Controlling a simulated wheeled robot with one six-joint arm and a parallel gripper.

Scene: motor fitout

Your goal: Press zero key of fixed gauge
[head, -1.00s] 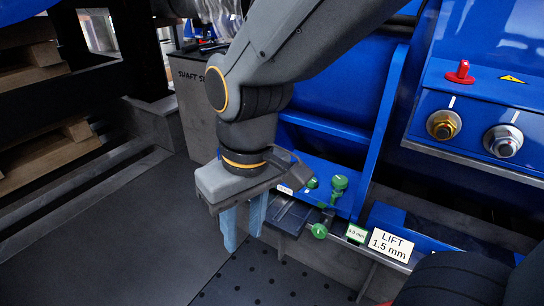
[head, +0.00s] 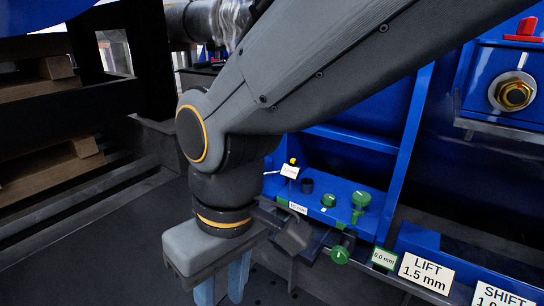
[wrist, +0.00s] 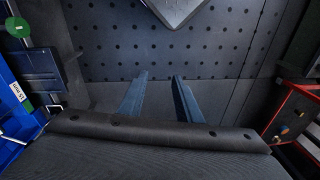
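My gripper (head: 224,285) points down left of the blue machine base; its two blue fingers also show in the wrist view (wrist: 158,98), apart with nothing between them. A small white readout tag (head: 289,171) with a yellow-topped black piece (head: 293,161) stands on the blue base, behind and right of my gripper. A green readout reading 0.0 mm (head: 384,258) sits farther right, beside a LIFT 1.5 mm sign (head: 425,272). I cannot tell which readout belongs to the fixed gauge, and no key marked zero is legible.
Green knobs (head: 361,199) and a black cylinder (head: 307,185) stand on the blue base, close to my wrist. A SHIFT sign (head: 503,297) is at lower right. In the wrist view, a perforated dark plate (wrist: 215,45) lies below, with a red-edged tray (wrist: 290,110) at right.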

